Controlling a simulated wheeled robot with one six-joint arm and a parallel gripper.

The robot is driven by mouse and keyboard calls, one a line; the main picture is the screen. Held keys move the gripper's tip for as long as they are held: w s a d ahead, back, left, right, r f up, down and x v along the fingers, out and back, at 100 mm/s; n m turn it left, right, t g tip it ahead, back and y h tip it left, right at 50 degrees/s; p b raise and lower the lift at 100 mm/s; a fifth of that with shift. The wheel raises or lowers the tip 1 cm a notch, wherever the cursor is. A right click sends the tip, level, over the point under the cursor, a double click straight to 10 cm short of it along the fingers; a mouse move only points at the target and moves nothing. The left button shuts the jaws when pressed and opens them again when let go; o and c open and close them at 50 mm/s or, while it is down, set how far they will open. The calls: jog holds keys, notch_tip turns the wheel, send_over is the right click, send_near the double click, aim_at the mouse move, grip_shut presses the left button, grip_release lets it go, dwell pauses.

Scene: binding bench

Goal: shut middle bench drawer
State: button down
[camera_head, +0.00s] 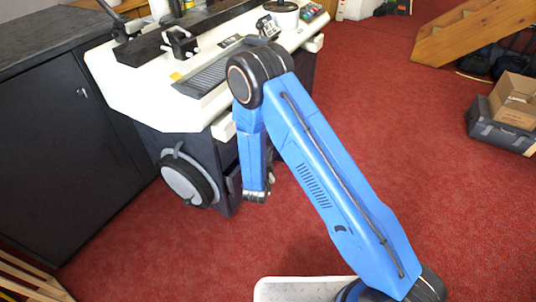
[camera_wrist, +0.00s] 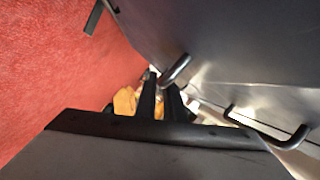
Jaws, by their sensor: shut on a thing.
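The bench (camera_head: 205,141) has a white top and a dark body, with its drawer side partly hidden behind my blue arm in the head view. In the wrist view a dark grey drawer front (camera_wrist: 215,55) fills the upper right. A dark bar handle (camera_wrist: 178,68) stands out from it, in the middle of the handles in view. My gripper (camera_wrist: 160,92) has its two dark fingers at the near end of this handle and is shut on it. The fingertips are partly hidden. How far the drawer stands out cannot be told.
Another handle (camera_wrist: 270,127) is at the lower right and one (camera_wrist: 94,18) at the upper left. A round grey-and-black wheel (camera_head: 188,180) is on the bench's side. Red carpet (camera_head: 400,130) is open to the right. A dark crate (camera_head: 492,128) with cardboard boxes stands far right.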

dwell(0.5)
jog(key=shift+w+a, duration=0.35)
jog(key=shift+a, duration=0.3)
jog(key=shift+w+a, duration=0.4)
jog(key=shift+a, duration=0.3)
jog(key=shift+w+a, duration=0.35)
jog(key=shift+a, duration=0.3)
jog(key=c, duration=1.9)
grip_release()
jog(key=shift+a, duration=0.1)
jog(key=shift+o, duration=0.2)
jog(key=v, duration=1.7)
jog(key=shift+s, duration=0.15)
